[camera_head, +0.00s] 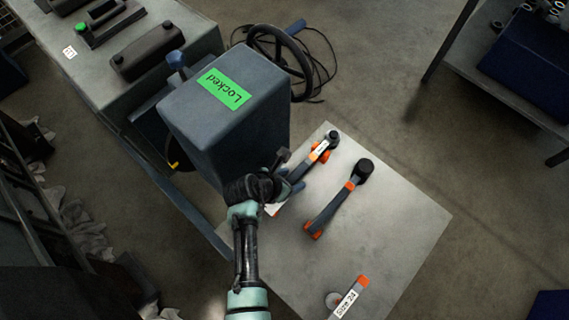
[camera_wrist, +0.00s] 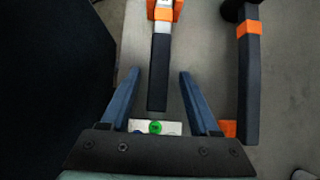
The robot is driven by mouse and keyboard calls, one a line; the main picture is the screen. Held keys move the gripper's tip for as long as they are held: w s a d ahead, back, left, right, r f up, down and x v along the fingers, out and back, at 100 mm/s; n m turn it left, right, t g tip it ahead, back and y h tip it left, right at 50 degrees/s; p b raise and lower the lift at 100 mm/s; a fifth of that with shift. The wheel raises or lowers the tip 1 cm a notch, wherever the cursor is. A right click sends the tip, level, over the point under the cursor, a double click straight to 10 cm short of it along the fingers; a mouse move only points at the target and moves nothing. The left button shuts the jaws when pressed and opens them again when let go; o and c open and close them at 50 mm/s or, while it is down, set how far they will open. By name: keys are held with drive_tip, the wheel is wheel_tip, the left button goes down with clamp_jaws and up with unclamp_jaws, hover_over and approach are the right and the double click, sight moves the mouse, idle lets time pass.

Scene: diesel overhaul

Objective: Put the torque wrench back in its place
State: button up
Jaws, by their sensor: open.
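Two dark wrench-like tools with orange parts lie on the grey tabletop (camera_head: 395,225). The left one (camera_head: 311,165) has a white label near its head; the right one (camera_head: 335,203) has a round black head and an orange band. I cannot tell for sure which is the torque wrench. My gripper (camera_head: 288,182) is over the table's left part, at the left tool's handle end. In the wrist view my gripper (camera_wrist: 158,72) is open, with the left tool's black handle (camera_wrist: 159,75) between its fingers, not visibly gripped. The right tool (camera_wrist: 248,80) lies outside the right finger.
A white plate with a green dot (camera_wrist: 155,127) shows below the handle end. An orange-ended piece labelled "Size 24" (camera_head: 350,298) lies at the front. The table's right side is clear.

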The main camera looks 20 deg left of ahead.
drive_tip(key=p+v, duration=0.2)
drive_tip(key=v, duration=1)
drive_tip(key=shift+s+a+r+p, duration=0.2)
drive_tip(key=shift+r+p, duration=0.15)
drive_tip(key=w+r+m+t+y, duration=0.1)
drive_tip(key=w+r+m+t, duration=0.3)
drive_tip(key=r, duration=0.7)
drive_tip(key=w+r+m+t+y, duration=0.2)
drive_tip(key=w+r+m, duration=0.45)
drive_tip(key=r, duration=0.45)
drive_tip(key=w+r+m+t+y, duration=0.15)
drive_tip(key=w+r+m, duration=0.4)
drive_tip(key=r, duration=0.55)
drive_tip(key=s+d+r+m+t+p, duration=0.1)
drive_tip(key=d+r+m+t, duration=0.25)
drive_tip(key=r, duration=0.65)
drive_tip(key=s+d+r+m+t, duration=0.1)
drive_tip(key=d+r+m+t, duration=0.25)
drive_tip(key=r, duration=0.75)
drive_tip(key=s+d+r+m+t+h, duration=0.1)
drive_tip(key=s+d+r+m+t, duration=0.1)
drive_tip(key=r, duration=0.5)
drive_tip(key=s+d+r+m+t, duration=0.3)
drive_tip(key=s+r+m, duration=0.3)
drive_tip(key=s+r, duration=0.2)
drive_tip(key=shift+s+d+r+t+h, duration=0.35)
drive_tip(key=shift+s, duration=0.05)
